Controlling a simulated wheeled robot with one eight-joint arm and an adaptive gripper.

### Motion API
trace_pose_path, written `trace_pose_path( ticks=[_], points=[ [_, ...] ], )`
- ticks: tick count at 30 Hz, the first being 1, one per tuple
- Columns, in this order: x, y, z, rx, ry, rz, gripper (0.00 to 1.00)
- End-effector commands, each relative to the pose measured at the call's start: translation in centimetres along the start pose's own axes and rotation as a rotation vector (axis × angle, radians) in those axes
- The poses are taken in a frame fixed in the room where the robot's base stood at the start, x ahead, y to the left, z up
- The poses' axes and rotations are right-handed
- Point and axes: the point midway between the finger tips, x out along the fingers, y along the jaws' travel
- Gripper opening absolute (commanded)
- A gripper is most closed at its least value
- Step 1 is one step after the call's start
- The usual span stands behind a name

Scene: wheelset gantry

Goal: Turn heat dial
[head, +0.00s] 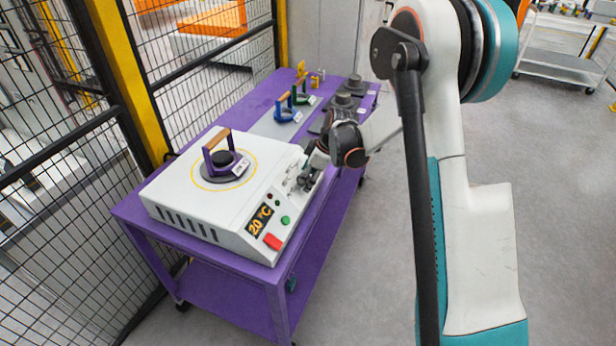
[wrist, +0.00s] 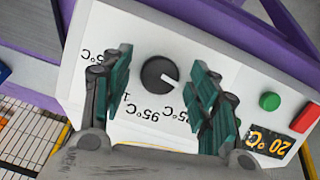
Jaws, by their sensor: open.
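The heat dial (wrist: 160,74) is a round black knob with a white pointer line on the white sloping front panel of the heater (head: 215,205). Temperature labels in °C ring the dial; the pointer aims to the lower right in the wrist view. My gripper (wrist: 162,88) is open, with one teal-padded finger on each side of the dial and a visible gap to it on both sides. In the head view my gripper (head: 308,172) is at the panel's far end and the dial cannot be made out there. The display (head: 259,219) reads 20 °C.
A green button (head: 285,220) and a red switch (head: 273,241) sit beside the display. A purple-holder part (head: 222,158) rests on the heater top. The purple table (head: 130,212) carries several other parts farther back. Black mesh fence (head: 60,150) stands left; floor right is open.

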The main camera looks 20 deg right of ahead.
Motion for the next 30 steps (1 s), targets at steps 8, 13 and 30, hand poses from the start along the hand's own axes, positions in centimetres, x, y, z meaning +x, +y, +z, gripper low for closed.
trace_pose_path(
  ticks=[8,13,30],
  points=[
    [-0.04,0.01,0.00,0.000,0.000,0.000,0.23],
    [-0.04,0.01,0.00,0.000,0.000,0.000,0.10],
    [0.00,0.21,0.09,0.209,0.000,-0.064,0.10]
  ],
)
